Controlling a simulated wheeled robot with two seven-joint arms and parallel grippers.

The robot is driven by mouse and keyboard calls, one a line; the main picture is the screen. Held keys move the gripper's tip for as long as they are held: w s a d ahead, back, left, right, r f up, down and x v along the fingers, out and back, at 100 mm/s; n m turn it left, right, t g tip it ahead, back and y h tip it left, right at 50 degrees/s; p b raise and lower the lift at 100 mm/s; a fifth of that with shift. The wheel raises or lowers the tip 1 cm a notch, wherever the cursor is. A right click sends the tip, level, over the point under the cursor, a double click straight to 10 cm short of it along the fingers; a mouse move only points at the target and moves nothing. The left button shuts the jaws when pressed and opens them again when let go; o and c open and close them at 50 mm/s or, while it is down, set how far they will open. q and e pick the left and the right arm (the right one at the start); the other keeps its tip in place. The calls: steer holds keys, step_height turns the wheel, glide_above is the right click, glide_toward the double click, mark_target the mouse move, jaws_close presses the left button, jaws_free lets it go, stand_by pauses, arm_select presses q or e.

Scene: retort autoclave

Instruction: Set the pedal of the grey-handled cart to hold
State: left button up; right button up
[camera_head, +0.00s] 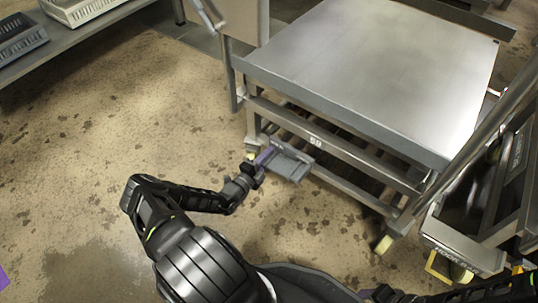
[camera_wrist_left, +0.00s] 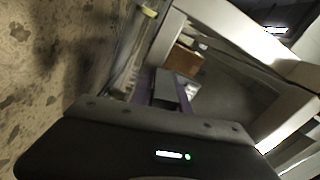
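A steel cart (camera_head: 380,62) with a flat top stands at the upper right in the head view. A grey plate-like pedal (camera_head: 287,161) sticks out low on its near left side, close to the floor. My left gripper (camera_head: 258,163), with purple at its fingers, is at the left end of this pedal. Whether it touches the pedal, I cannot tell. In the left wrist view, purple finger parts (camera_wrist_left: 146,85) show with a grey piece between or behind them, under the cart's frame. The finger gap is unclear. Which pedal position is set cannot be read. My right gripper is not seen.
Another steel cart or frame (camera_head: 480,215) with a yellow-wheeled base stands close at the right. A caster (camera_head: 384,244) sits under the near corner of the first cart. A bench with trays (camera_head: 18,38) is at the upper left. The stained floor (camera_head: 80,150) at the left is clear.

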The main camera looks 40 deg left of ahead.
arm_select(q)
steer(key=shift+o, duration=1)
steer(key=shift+r, duration=0.1)
steer(key=shift+s, duration=0.35)
steer(key=s+p, duration=0.2)
steer(key=s, duration=0.5)
steer(key=shift+s, duration=0.1)
